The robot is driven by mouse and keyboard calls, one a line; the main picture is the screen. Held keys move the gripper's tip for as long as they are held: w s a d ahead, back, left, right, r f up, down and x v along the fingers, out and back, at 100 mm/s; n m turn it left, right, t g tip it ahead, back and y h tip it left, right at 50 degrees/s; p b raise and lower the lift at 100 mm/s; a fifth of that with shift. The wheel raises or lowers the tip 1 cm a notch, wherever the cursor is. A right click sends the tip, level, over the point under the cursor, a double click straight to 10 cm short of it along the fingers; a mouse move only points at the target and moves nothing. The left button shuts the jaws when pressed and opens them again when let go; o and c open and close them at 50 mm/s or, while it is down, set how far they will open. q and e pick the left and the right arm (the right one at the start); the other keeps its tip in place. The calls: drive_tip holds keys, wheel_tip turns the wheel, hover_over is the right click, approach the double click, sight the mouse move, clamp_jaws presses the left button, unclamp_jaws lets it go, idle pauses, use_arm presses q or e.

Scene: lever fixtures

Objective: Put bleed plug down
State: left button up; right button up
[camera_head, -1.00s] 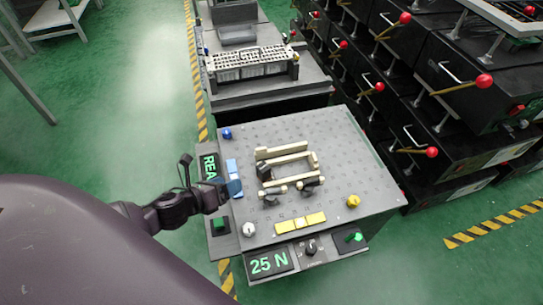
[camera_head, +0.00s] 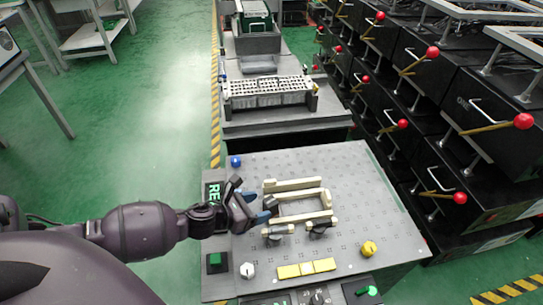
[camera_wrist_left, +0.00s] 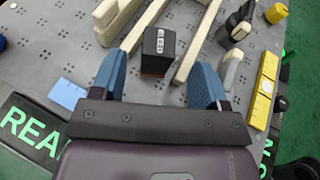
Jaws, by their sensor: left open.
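A small black block (camera_wrist_left: 158,50) with a white label on top and a brown-orange lower edge stands on the grey perforated plate in the left wrist view. I cannot tell for sure that it is the bleed plug. My left gripper (camera_wrist_left: 160,75) is open, its two blue fingers apart on either side of the block's near end, with a visible gap to each. In the head view my left gripper (camera_head: 264,207) is at the left side of the cream bar frame (camera_head: 302,205), low over the plate (camera_head: 355,190). The block is not distinct there. My right gripper is not in view.
Dark clamps (camera_head: 320,228) stand at the frame's near side. A blue knob (camera_head: 236,161) is at the back left. Black lever boxes (camera_head: 470,130) stand right. The plate's right part is clear.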

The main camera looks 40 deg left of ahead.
sight(265, 205)
use_arm(q)
drive_tip(key=shift+w+d+f, duration=0.15)
drive_tip(key=shift+w+f, duration=0.05)
drive_tip(key=shift+w, duration=0.15)
drive_tip(key=b+x, duration=0.1)
drive_tip(key=x, duration=0.2)
drive_tip(key=shift+w+f, duration=0.1)
drive_tip(key=shift+w+d+b, duration=0.15)
drive_tip(key=shift+w+b, duration=0.25)
drive_tip(key=shift+w, duration=0.1)
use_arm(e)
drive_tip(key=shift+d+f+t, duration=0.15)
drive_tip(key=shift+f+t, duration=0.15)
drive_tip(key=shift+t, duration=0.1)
